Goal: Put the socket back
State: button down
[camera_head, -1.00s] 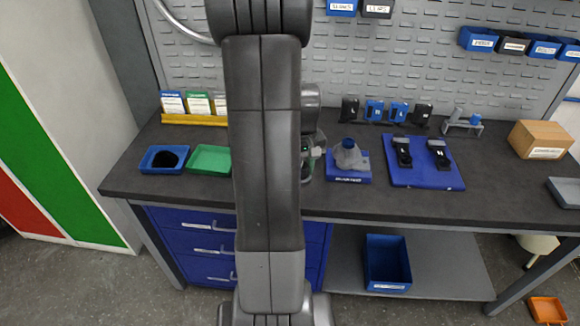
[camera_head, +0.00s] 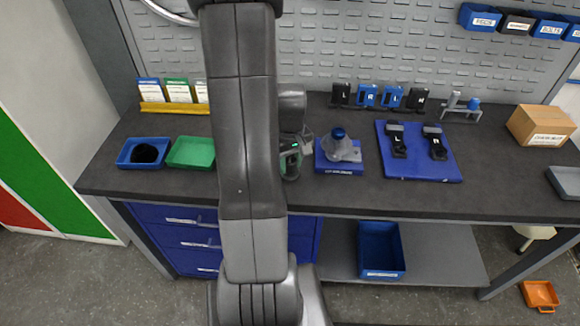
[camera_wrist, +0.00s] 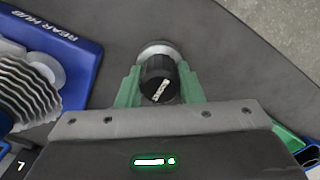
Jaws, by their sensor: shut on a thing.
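In the wrist view, the green fingers of my gripper (camera_wrist: 160,84) are closed on a dark, round socket (camera_wrist: 157,72) with a white label and a pale metal rim. It is over the dark bench; whether it touches the bench is unclear. In the head view my gripper (camera_head: 290,160) is just left of the rear hub (camera_head: 345,150) on its blue stand (camera_head: 340,168), and my arm hides part of it. The hub stand (camera_wrist: 70,25) also shows at the left of the wrist view. A small grey socket rack (camera_head: 462,115) stands at the back right.
A blue tray (camera_head: 124,160) and a green tray (camera_head: 178,163) lie left of my arm. A blue mat (camera_head: 395,170) with two black pedals lies to the right. Black and blue holders line the back; a cardboard box (camera_head: 545,127) stands far right.

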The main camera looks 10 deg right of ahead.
aim_at(290, 160)
jog(key=shift+f, duration=1.15)
jog(key=shift+f, duration=0.2)
jog(key=c, duration=1)
grip_release()
notch_tip(290, 160, up, 12)
jog(key=shift+r, duration=0.2)
jog(key=shift+f, duration=0.1)
